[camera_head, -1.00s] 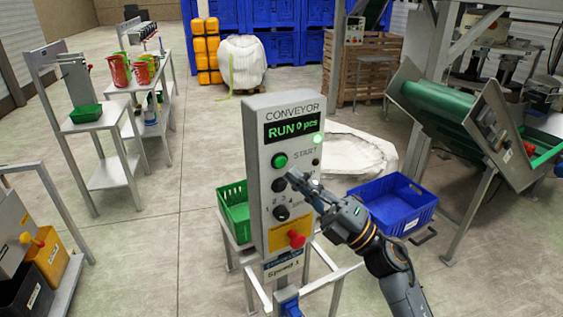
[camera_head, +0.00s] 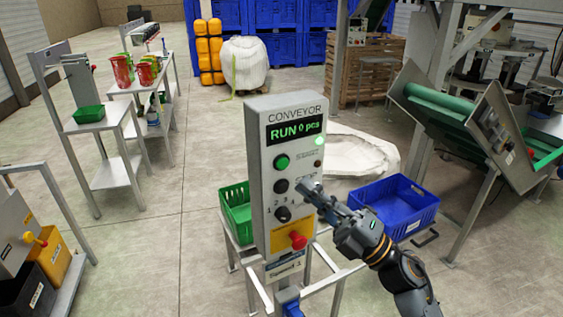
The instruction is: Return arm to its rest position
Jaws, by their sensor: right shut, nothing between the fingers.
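My right gripper (camera_head: 310,190) is shut and empty. It is in front of the right side of the conveyor control panel (camera_head: 262,219), near its knobs, and I cannot tell whether it touches the panel. My right arm comes in from the bottom right. The panel's display (camera_head: 294,130) reads "RUN 0 pcs" and a green light (camera_head: 319,141) is lit beside it. A green button (camera_head: 281,162), dark knobs and a red emergency button (camera_head: 298,240) are on its face. My left gripper is not in view.
A green crate (camera_head: 235,214) is behind the panel on the left, and a blue crate (camera_head: 402,212) is beyond my right arm. A conveyor with a green belt (camera_head: 440,110) stands at the right. Shelving carts (camera_head: 112,178) stand at the left. Floor between is clear.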

